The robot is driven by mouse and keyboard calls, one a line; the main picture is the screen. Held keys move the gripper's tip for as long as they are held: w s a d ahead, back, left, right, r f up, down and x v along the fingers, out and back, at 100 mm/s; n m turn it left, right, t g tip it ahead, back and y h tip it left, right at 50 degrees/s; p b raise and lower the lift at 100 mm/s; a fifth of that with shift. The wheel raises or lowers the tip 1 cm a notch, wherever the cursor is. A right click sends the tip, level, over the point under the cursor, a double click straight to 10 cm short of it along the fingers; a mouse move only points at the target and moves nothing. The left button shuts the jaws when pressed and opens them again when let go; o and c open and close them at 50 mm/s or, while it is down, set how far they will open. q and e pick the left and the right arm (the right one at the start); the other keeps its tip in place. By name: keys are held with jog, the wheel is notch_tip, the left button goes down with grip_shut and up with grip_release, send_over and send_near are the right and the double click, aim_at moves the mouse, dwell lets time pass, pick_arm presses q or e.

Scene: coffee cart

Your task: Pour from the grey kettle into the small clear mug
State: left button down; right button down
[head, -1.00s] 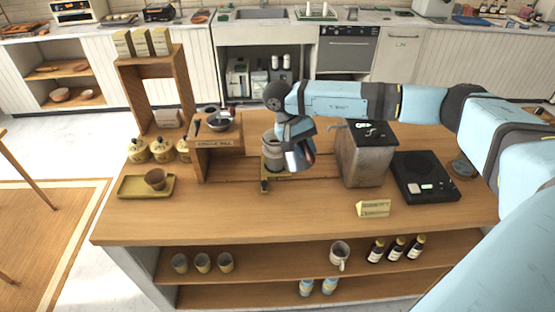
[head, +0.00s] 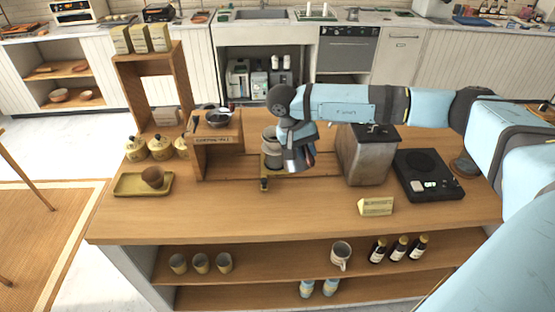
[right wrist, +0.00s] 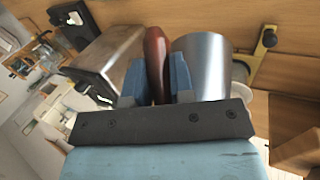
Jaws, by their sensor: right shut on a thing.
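The grey kettle (head: 299,160) is a shiny metal vessel held over the middle of the cart, tilted in the head view. My right gripper (head: 303,133) is shut on its reddish-brown handle; in the right wrist view the handle (right wrist: 155,62) stands between the blue fingers, with the kettle's metal body (right wrist: 201,68) beside it. Just left of the kettle in the head view, a greyish see-through vessel (head: 270,150), perhaps the small clear mug, stands on a yellow-edged stand. The kettle and gripper partly cover it. I cannot tell whether liquid flows. My left gripper is out of view.
A metal box with a black top (head: 364,158) stands close right of the kettle, with a black scale (head: 427,178) beyond it. A wooden stand (head: 215,160) is at left, near a yellow tray (head: 130,188) with a brown cup. The cart's front is mostly clear.

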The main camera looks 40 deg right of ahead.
jog(key=shift+f+t+b, duration=0.3)
jog(key=shift+f+b, duration=0.35)
jog(key=shift+f+t+b, duration=0.3)
jog(key=shift+f+b, duration=0.25)
jog(key=shift+b, duration=0.1)
jog(key=shift+s+f+m+t+h+b, duration=0.2)
jog(key=shift+f+t+b, duration=0.65)
jog(key=shift+f+b, duration=0.95)
jog(key=shift+s+f+m+t+h+b, duration=0.1)
jog(key=shift+f+m+t+h+b, duration=0.15)
jog(key=shift+f+t+b, duration=1.4)
jog(key=shift+r+g+b, duration=0.55)
jog(key=shift+r+g, duration=0.25)
jog(key=shift+r+p, duration=1.3)
jog(key=shift+r, duration=1.1)
jog(key=shift+a, duration=0.15)
